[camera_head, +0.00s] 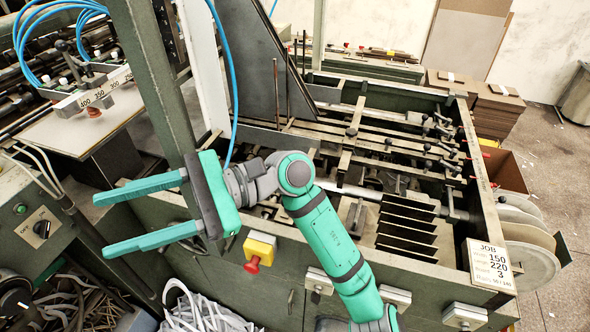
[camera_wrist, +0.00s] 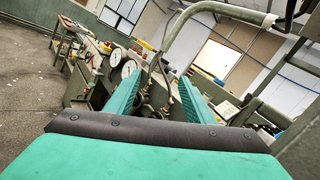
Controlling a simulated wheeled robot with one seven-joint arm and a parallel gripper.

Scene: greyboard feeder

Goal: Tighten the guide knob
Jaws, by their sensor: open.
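My gripper (camera_head: 101,225) is open and empty, its two long green fingers pointing left in the head view. It hangs in front of the machine frame, above the floor-level clutter. In the wrist view the gripper (camera_wrist: 160,80) shows its fingers apart with nothing clamped between them. Several small dark knobs sit on the feeder's guide bars, one of them a dark knob (camera_head: 352,132) near the middle. Others sit on a scale bar (camera_head: 96,96) marked 400, 350, 300 at upper left. I cannot tell which one is the guide knob. My gripper touches none of them.
A green upright post (camera_head: 155,80) stands between the scale bar and the feeder. A yellow box with a red button (camera_head: 259,250) is on the feeder's front. A job card (camera_head: 490,264) reads 150, 220, 3. A control panel (camera_head: 35,228) with a black switch is at left.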

